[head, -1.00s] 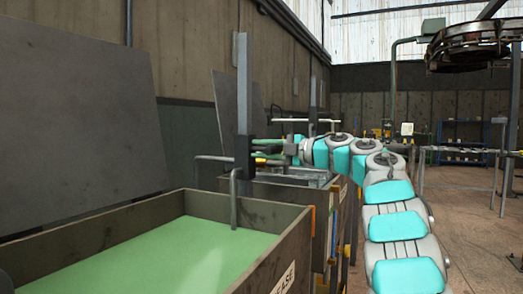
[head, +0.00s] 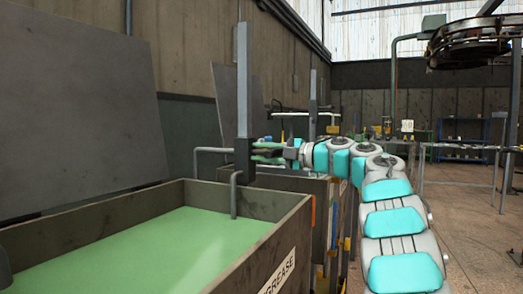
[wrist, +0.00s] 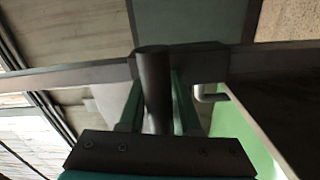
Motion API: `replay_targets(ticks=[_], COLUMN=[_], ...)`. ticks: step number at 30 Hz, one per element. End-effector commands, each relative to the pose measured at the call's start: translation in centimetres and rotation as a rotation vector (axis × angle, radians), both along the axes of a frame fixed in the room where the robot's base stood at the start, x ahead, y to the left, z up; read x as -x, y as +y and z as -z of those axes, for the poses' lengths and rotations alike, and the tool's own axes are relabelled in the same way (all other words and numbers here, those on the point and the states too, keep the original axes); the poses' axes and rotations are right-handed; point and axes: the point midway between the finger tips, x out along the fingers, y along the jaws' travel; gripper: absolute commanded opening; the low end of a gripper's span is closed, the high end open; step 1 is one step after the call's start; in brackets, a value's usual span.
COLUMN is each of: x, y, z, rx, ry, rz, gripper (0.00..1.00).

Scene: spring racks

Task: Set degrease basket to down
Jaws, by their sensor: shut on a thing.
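The degrease tank (head: 270,262) is a brown open box filled with green liquid, with a label ending in "GREASE" on its side. A grey upright post (head: 242,80) stands at its far edge. A dark carriage (head: 244,158) sits on the post, and a bent grey rod (head: 234,198) runs beside it down to the liquid. No basket shows above the liquid. My gripper (head: 259,153) reaches the carriage from the right. In the wrist view its green fingers (wrist: 155,95) are shut around a dark round handle (wrist: 154,75).
A second tank (head: 290,183) with its own post (head: 312,100) stands behind. A large grey panel (head: 75,110) leans at the wall on the left. Blue shelving (head: 465,130) is far back. Open floor (head: 465,215) lies to the right.

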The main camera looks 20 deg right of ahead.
Motion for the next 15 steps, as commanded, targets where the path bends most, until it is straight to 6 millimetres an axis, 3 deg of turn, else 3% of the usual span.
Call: replay_targets(ticks=[1, 8, 9, 15], x=[-0.11, -0.19, -0.19, -0.17], y=[0.11, 0.09, 0.1, 0.05], z=[0.9, 1.07, 1.07, 0.86], rx=[0.005, 0.006, 0.006, 0.004], ry=[0.014, 0.017, 0.017, 0.014], rz=[-0.006, -0.006, -0.006, -0.005], gripper=[0.0, 0.0, 0.36, 0.55])
